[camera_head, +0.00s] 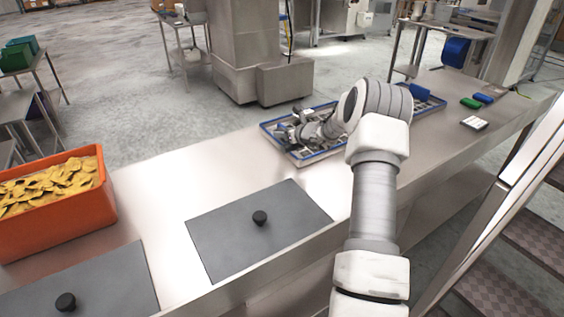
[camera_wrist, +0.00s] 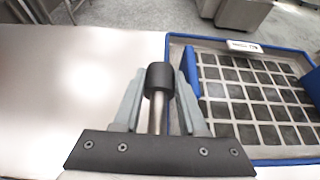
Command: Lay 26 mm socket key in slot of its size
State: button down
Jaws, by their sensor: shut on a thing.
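A socket key with a dark round head (camera_wrist: 160,76) and a bright metal shank stands between the fingers of my gripper (camera_wrist: 160,92) in the wrist view. The gripper is shut on it. Its size marking cannot be read. A blue-rimmed tray (camera_wrist: 283,161) with a grid of dark square slots lies to the right of the gripper in the wrist view. In the head view my gripper (camera_head: 288,134) is over the left end of the tray (camera_head: 311,160); the key cannot be made out clearly there. My arm hides part of the tray.
A white label (camera_wrist: 243,46) sits on the tray's far rim, too small to read. An orange crate (camera_head: 50,222) of yellow pieces and grey plates with black knobs (camera_head: 260,218) are on the steel bench. Green and blue items (camera_head: 470,103) lie at right.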

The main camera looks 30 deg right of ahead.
jog(key=b, duration=0.2)
send_over(273, 168)
notch_tip(273, 168, down, 4)
jog(key=shift+a, duration=0.1)
jog(key=shift+f, duration=1.95)
jog(key=shift+f, duration=0.15)
jog(key=shift+c, duration=2.3)
grip_release()
